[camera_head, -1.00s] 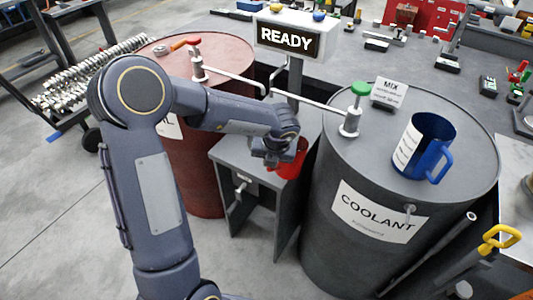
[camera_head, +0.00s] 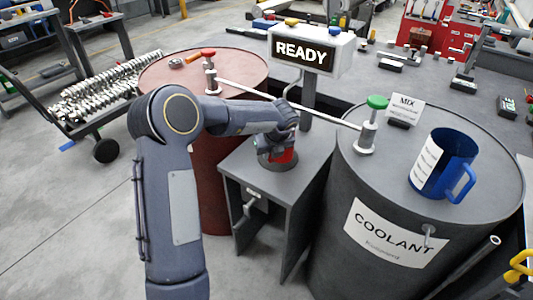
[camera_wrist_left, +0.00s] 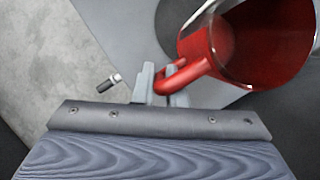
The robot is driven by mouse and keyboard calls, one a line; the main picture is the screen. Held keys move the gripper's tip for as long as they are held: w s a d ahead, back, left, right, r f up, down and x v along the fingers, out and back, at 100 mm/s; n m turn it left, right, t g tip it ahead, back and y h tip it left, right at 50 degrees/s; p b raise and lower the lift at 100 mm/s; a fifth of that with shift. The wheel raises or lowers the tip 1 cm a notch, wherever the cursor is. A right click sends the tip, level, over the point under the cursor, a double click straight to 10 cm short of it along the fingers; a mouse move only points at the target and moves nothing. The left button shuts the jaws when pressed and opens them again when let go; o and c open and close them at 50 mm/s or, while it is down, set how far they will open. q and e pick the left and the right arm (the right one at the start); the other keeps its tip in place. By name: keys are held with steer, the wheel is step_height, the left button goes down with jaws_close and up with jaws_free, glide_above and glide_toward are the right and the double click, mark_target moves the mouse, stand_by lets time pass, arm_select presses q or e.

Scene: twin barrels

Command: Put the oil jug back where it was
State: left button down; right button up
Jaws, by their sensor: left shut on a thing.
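The red oil jug (camera_head: 285,155) is at the small grey cabinet (camera_head: 298,160) between the two barrels, partly hidden behind my left gripper (camera_head: 278,140). A dark round base shows under the jug; I cannot tell whether the jug rests on it or hangs just above. In the left wrist view the red jug (camera_wrist_left: 250,45) is seen from above, its open mouth dark inside. My left gripper (camera_wrist_left: 160,85) is shut on its handle (camera_wrist_left: 184,72). My right gripper is not in view.
The red barrel (camera_head: 180,120) with a red-knobbed tap (camera_head: 209,72) stands left. The grey coolant barrel (camera_head: 390,235) with a green-knobbed tap (camera_head: 370,125) and a blue jug (camera_head: 447,165) stands right. A READY sign (camera_head: 306,52) rises behind the cabinet. Pipes run from both taps towards the middle.

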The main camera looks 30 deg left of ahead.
arm_select(q)
steer(key=shift+w+a+f, duration=0.6)
steer(key=shift+a+f, duration=0.1)
steer(key=shift+f, duration=0.2)
steer(key=shift+w+a+f, duration=0.6)
steer(key=shift+a+f, duration=0.05)
steer(key=shift+f, duration=0.2)
steer(key=shift+f, duration=0.1)
steer(key=c, duration=1.5)
jaws_free()
